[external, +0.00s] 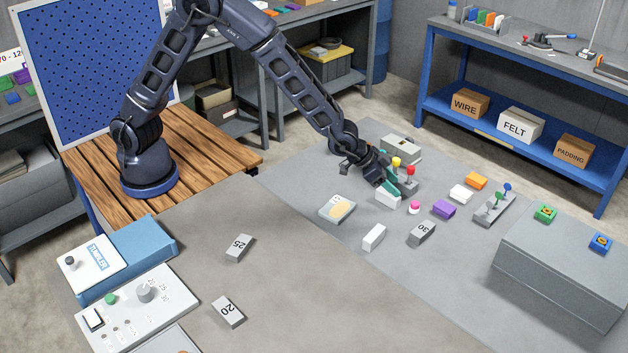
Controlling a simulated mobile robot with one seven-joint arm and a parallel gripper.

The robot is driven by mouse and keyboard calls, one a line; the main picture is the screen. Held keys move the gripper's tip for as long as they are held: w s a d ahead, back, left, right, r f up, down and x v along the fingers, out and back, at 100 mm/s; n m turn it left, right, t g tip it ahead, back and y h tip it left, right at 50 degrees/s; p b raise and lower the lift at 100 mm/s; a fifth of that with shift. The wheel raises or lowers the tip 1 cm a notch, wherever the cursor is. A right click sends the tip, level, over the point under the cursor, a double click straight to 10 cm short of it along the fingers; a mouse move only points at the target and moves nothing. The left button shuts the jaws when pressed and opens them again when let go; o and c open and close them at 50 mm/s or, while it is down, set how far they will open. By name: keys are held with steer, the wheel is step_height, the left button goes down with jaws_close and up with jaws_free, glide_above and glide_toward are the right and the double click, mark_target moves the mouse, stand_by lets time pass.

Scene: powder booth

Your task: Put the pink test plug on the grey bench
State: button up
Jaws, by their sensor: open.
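The small pink test plug (414,208) with a white part stands on the grey work surface (330,270), right of the middle. My gripper (390,184) is open and sits low, a little up and left of the pink plug, not around it. Teal shows at its fingertips, close above a white block (387,199); I cannot tell whether they touch. A raised grey block (560,275) at the right, possibly the grey bench, bears a green piece (545,213) and a blue piece (601,242).
Near the plug are a purple block (444,209), a grey block marked 30 (421,233) and a white block (374,237). A rack with red and yellow knobs (408,187) stands beside my gripper. The left-middle surface is mostly clear.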

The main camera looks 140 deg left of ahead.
mark_target(416, 203)
steer(key=shift+w+a+f, duration=0.25)
steer(key=shift+a+f, duration=0.25)
steer(key=x, duration=0.4)
steer(key=shift+w+x, duration=0.25)
steer(key=shift+x, duration=2.6)
steer(key=shift+d+r, duration=0.1)
jaws_close()
steer(key=shift+r, duration=0.1)
